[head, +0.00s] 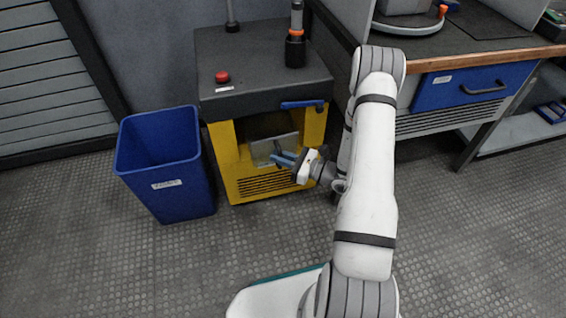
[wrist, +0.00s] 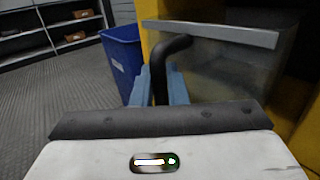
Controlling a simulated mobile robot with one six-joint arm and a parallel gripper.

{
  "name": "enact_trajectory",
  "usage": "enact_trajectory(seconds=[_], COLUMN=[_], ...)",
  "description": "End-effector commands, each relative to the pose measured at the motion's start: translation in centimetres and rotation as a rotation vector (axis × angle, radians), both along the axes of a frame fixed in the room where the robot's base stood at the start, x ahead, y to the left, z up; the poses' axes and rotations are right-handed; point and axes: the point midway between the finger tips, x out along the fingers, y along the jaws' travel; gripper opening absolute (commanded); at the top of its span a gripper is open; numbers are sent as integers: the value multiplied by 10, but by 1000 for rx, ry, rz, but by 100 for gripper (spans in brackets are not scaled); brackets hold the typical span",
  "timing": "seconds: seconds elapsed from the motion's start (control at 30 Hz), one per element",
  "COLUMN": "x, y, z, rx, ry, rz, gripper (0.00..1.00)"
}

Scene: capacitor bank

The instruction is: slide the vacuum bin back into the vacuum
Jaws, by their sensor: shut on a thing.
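The vacuum (head: 226,160) is a yellow cabinet with a dark grey top and an opening in its front. The vacuum bin (head: 262,148) is a see-through grey box with a light rim, at that opening; how deep it sits is hard to tell. In the wrist view the bin (wrist: 235,72) fills the right middle, with a yellow post behind its left side. My gripper (head: 283,159) has blue fingers, which in the wrist view (wrist: 160,82) are shut on the bin's black curved handle (wrist: 178,46).
A blue waste bin (head: 165,170) stands on the floor just left of the vacuum. A blue latch lever (head: 302,104) and a red button (head: 222,76) are on the vacuum. A workbench with a blue drawer (head: 470,86) is at the right. The floor in front is clear.

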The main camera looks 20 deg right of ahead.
Motion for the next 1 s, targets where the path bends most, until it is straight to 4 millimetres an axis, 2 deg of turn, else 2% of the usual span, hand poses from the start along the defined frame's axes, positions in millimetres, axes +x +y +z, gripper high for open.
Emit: enact_trajectory(seconds=[1.0], x=[81], y=[1], z=[0], rx=[-1], ry=[-3], rz=[1], gripper=[0])
